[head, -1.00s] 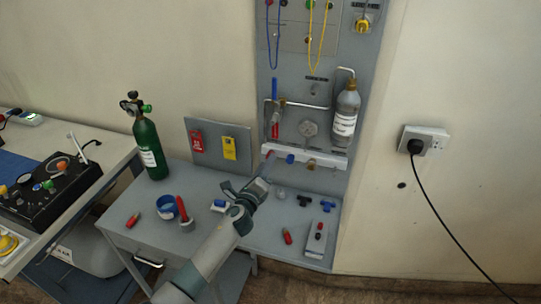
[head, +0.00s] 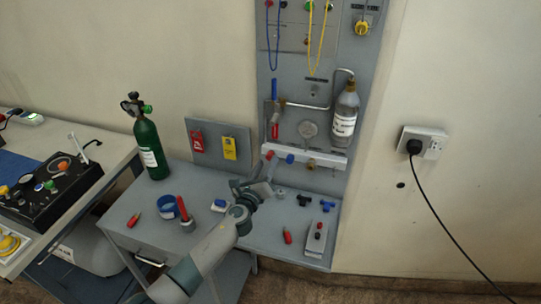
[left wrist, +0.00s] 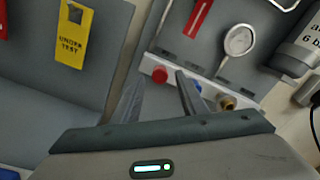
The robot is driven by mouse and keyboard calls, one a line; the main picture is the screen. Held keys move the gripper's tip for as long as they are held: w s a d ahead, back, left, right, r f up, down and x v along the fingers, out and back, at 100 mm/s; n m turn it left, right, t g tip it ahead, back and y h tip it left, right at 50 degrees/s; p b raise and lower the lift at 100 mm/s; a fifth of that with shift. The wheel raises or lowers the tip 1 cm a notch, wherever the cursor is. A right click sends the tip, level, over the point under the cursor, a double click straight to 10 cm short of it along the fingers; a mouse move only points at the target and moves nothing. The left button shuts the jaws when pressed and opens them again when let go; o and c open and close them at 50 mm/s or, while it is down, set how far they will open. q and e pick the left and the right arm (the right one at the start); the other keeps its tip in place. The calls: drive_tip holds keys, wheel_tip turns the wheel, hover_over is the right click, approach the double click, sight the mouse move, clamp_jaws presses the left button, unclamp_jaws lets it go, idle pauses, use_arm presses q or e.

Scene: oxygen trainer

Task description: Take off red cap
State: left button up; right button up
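The red cap (head: 269,155) is on the left end of the white manifold (head: 325,160) on the grey wall panel. In the left wrist view the red cap (left wrist: 159,75) shows just beyond and between my fingertips. My left gripper (head: 262,178) is in front of the manifold, a little below the cap. In the left wrist view my left gripper (left wrist: 158,82) has its two fingers apart with nothing held between them. Whether a finger touches the cap cannot be told. My right gripper is not in view.
A blue cap (head: 290,158) and a brass fitting (head: 311,163) sit to the right on the manifold. A gauge (head: 308,130) and a bottle (head: 345,115) are above. Below, the grey bench (head: 262,240) holds small parts. A green cylinder (head: 149,150) stands left.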

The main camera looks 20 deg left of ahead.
use_arm(q)
drive_tip(key=shift+w, duration=0.15)
idle(0.3)
drive_tip(key=shift+w+b, duration=0.5)
drive_tip(key=shift+w, duration=0.55)
drive_tip(key=shift+c, duration=0.3)
clamp_jaws()
drive_tip(key=shift+d+f+n+b, duration=0.15)
drive_tip(key=shift+n+b, duration=0.15)
drive_tip(key=shift+n, duration=1.5)
drive_tip(key=shift+s, duration=0.25)
